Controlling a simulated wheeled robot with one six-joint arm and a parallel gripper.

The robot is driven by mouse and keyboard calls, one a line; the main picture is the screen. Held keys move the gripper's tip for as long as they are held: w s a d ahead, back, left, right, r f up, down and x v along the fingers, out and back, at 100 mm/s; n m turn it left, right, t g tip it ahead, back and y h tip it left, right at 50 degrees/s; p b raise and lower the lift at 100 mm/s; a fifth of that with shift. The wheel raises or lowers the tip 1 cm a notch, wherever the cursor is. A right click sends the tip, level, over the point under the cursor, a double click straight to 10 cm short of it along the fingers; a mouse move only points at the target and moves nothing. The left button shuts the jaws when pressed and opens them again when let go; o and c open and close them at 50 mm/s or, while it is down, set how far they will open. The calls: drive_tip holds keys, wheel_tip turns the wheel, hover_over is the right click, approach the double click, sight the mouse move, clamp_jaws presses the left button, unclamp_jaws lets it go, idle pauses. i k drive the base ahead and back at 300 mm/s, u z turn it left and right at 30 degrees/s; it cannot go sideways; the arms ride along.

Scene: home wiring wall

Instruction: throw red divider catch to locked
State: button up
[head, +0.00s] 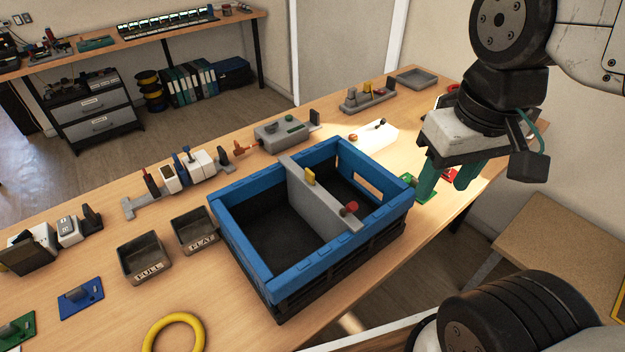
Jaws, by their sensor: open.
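The red divider catch (349,208) is a small red knob on the top right end of the grey divider (318,201). The divider spans the inside of a blue and black crate (247,253) on the wooden bench. A small yellow piece (309,176) also sits on the divider. Whether the catch is locked cannot be told at this size. My gripper (441,193) has two green fingers, open and pointing down. It is to the right of the crate, above the bench's right part, apart from the catch. No thing shows between the fingers.
Two grey trays, marked FULL (145,260) and FLAT (194,231), stand left of the crate. A yellow ring (174,332) lies at the front. Switch blocks (184,172) and a grey fixture (281,132) line the bench behind. Small red and green pieces lie near my gripper.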

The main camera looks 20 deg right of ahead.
sight(352, 206)
drive_tip(key=k, duration=1)
drive_tip(key=u, duration=1.6)
drive_tip(key=i, duration=0.95)
drive_tip(key=z, duration=1.5)
